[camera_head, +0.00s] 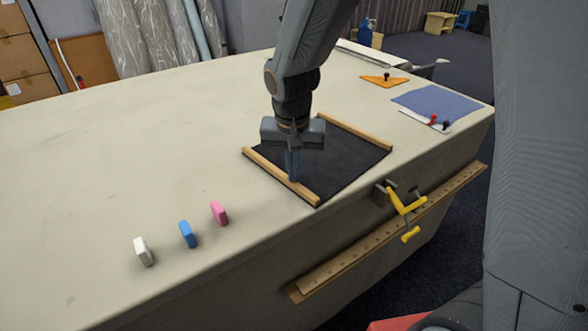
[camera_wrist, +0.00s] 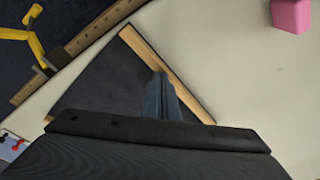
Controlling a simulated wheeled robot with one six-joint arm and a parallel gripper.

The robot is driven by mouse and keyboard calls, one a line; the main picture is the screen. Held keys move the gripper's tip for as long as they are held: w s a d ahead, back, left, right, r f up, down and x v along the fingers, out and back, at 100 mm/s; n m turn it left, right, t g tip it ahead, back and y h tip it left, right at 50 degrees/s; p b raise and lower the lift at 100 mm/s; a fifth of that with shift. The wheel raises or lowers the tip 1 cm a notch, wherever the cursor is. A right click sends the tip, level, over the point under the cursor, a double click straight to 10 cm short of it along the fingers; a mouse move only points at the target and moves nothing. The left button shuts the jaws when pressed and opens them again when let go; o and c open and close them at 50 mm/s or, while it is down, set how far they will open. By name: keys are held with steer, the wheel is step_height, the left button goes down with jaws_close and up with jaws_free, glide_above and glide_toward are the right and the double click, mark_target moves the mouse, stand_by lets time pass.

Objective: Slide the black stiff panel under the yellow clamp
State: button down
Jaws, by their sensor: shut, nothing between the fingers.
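The black stiff panel (camera_head: 345,157) lies flat on the cloth table with a wooden strip along each of two opposite edges. It also shows in the wrist view (camera_wrist: 115,83). The yellow clamp (camera_head: 406,202) sits at the table's front edge, just off the panel's front side; it also shows in the wrist view (camera_wrist: 30,38). My gripper (camera_head: 293,178) is shut and empty, pointing down at the panel beside the inner side of the left wooden strip (camera_head: 278,174). In the wrist view the shut fingers (camera_wrist: 160,85) are close to that strip; I cannot tell whether they touch.
White (camera_head: 143,251), blue (camera_head: 187,234) and pink (camera_head: 219,213) blocks stand left of the panel. A wooden ruler rail (camera_head: 350,250) runs along the table's front side. A blue cloth (camera_head: 430,103) and an orange triangle (camera_head: 384,81) lie to the right. The table's left part is clear.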

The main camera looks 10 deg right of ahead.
steer(key=s, duration=0.2)
steer(key=s+f, duration=0.1)
steer(key=s, duration=0.1)
steer(key=shift+s+a, duration=0.1)
steer(key=shift+a, duration=0.25)
steer(key=shift+r+p, duration=0.85)
steer(key=shift+p, duration=0.3)
steer(key=s+a+b, duration=0.2)
steer(key=s, duration=0.9)
steer(key=shift+s+a, duration=0.25)
steer(key=shift+a, duration=0.05)
steer(key=w+d+n, duration=0.1)
steer(key=w+d, duration=0.2)
steer(key=d, duration=0.5)
steer(key=w+d+n, duration=0.1)
steer(key=w+d, duration=0.2)
steer(key=d, duration=0.5)
steer(key=shift+g, duration=0.7)
steer(key=s, duration=0.2)
steer(key=s+f, duration=0.1)
steer(key=s, duration=0.1)
steer(key=shift+a, duration=0.1)
steer(key=shift+a+n, duration=0.15)
steer(key=shift+n, duration=0.15)
